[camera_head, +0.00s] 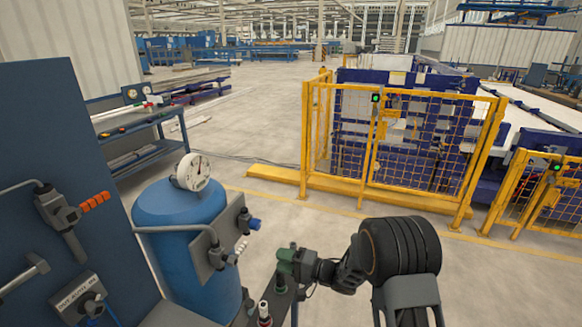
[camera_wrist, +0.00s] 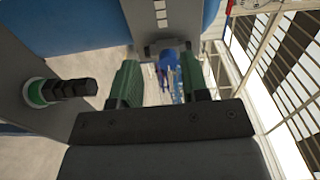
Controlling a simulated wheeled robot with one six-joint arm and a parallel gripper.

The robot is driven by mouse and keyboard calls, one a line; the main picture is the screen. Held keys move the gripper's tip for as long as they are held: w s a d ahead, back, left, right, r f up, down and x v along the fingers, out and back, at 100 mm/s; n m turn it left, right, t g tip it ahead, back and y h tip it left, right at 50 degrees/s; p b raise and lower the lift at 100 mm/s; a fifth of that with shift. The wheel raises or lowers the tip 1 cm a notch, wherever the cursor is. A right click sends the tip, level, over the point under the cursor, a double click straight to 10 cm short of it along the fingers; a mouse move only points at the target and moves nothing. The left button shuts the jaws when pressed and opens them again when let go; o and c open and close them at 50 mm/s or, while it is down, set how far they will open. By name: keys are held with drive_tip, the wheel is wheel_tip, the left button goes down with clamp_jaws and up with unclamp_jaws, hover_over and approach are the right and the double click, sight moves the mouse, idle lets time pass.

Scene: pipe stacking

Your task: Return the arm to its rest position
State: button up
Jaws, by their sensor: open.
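My gripper (camera_head: 286,262) has green fingers and sits at the end of my dark arm, low in the middle of the head view, just right of the blue tank. In the wrist view the two green fingers (camera_wrist: 160,82) stand apart with a clear gap and nothing held between them. Beyond the gap a blue part (camera_wrist: 170,57) shows below a grey bracket, apart from the fingers. My arm reaches in from the lower right, its wrist extended leftward toward the tank side.
A blue tank (camera_head: 180,232) with a gauge (camera_head: 193,172) and valve panel (camera_head: 217,245) stands close left. A blue tool board (camera_head: 50,160) is at far left. A black fitting with a green ring (camera_wrist: 60,90) is beside the fingers. Yellow fencing (camera_head: 375,145) stands behind; floor between is open.

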drive_tip(key=w+d+f+n+t+h, duration=0.2)
drive_tip(key=w+d+f+h, duration=0.15)
drive_tip(key=f+h, duration=0.3)
drive_tip(key=s+d+r+n+g+h, duration=0.15)
drive_tip(key=s+d+h, duration=0.25)
drive_tip(key=d+h, duration=0.75)
drive_tip(key=s+d+r+g, duration=0.1)
drive_tip(key=s+d+r, duration=0.1)
drive_tip(key=s+r, duration=0.6)
drive_tip(key=s+d+r+g+y, duration=0.1)
drive_tip(key=s+d+r, duration=0.1)
drive_tip(key=s+r, duration=0.6)
drive_tip(key=s, duration=0.4)
drive_tip(key=shift+s+d+r, duration=0.25)
drive_tip(key=shift+r, duration=0.15)
drive_tip(key=shift+a+g, duration=0.1)
drive_tip(key=shift+g, duration=0.15)
